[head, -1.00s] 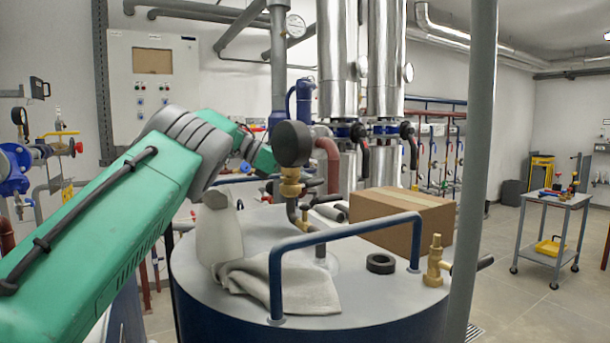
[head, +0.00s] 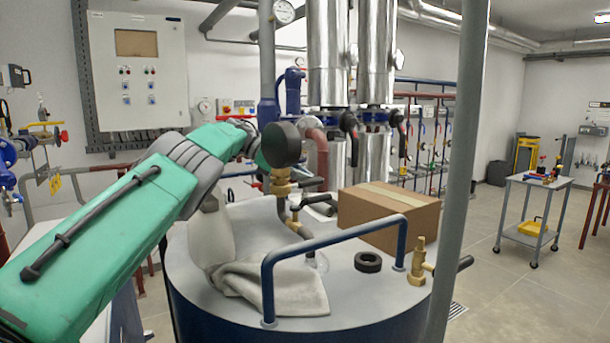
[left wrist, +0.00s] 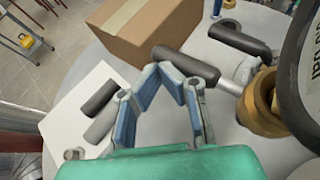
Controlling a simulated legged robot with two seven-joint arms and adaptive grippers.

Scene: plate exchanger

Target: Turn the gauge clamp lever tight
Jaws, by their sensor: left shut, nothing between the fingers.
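The gauge (head: 281,145), a round dark body, stands on a brass fitting (head: 281,183) above the tank top. A lever with a dark grip (head: 309,183) sticks out to the right of the fitting. In the left wrist view the lever's dark grip (left wrist: 187,62) runs by a metal stem to the brass fitting (left wrist: 258,100). My left gripper (left wrist: 162,68) is shut and empty, its fingertips overlapping the grip's far end in that view; I cannot tell whether they touch. In the head view its fingers are hidden behind the gauge. My right gripper is not in view.
A cardboard box (head: 388,217) stands right of the gauge on the tank top (head: 340,285). A blue handrail (head: 335,240), a grey cloth (head: 270,285), a white bottle (head: 210,235) and a black ring (head: 368,262) are nearer. A grey pole (head: 462,170) rises in front at right.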

